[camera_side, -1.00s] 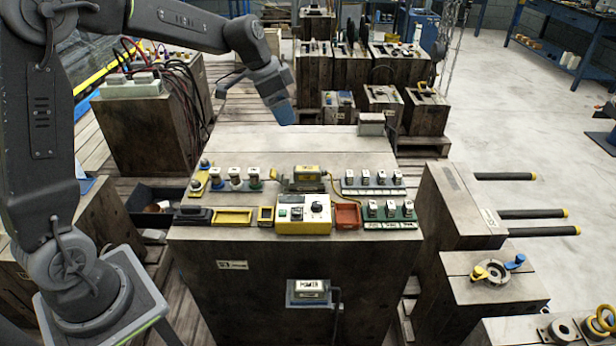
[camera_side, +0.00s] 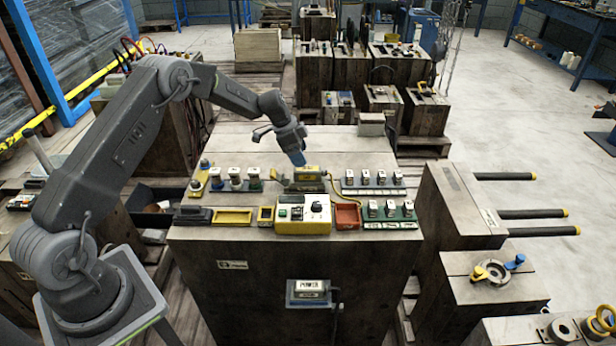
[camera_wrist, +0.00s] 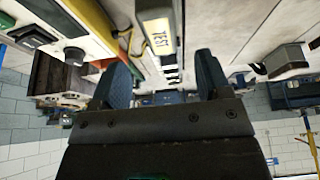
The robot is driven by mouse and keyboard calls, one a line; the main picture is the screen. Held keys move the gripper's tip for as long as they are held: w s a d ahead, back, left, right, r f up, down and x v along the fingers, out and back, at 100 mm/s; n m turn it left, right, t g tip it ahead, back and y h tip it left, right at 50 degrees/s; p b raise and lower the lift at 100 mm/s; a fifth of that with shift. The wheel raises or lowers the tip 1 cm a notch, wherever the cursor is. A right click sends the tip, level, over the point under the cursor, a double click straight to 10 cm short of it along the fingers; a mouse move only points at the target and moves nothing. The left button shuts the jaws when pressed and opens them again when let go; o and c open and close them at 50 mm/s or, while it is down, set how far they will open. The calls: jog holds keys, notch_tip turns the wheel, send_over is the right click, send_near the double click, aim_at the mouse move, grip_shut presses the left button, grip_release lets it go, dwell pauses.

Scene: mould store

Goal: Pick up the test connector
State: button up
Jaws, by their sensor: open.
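My gripper (camera_side: 299,161) is tilted down over the connector's left part in the side view. In the wrist view my gripper (camera_wrist: 162,60) has its two blue fingers well apart with nothing held between them. I cannot tell whether the fingertips touch the connector.
The meter box (camera_side: 303,215) stands in front, with a red tray (camera_side: 347,215) at its right and a yellow tray (camera_side: 232,217) at its left. White-topped plugs (camera_side: 236,179) stand left of the connector, and a row of small connectors (camera_side: 372,180) right.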

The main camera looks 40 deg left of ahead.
aim_at(308, 168)
jog(key=shift+x, duration=3.3)
jog(key=shift+c, duration=0.5)
jog(key=shift+w, duration=0.1)
jog(key=c, duration=1.1)
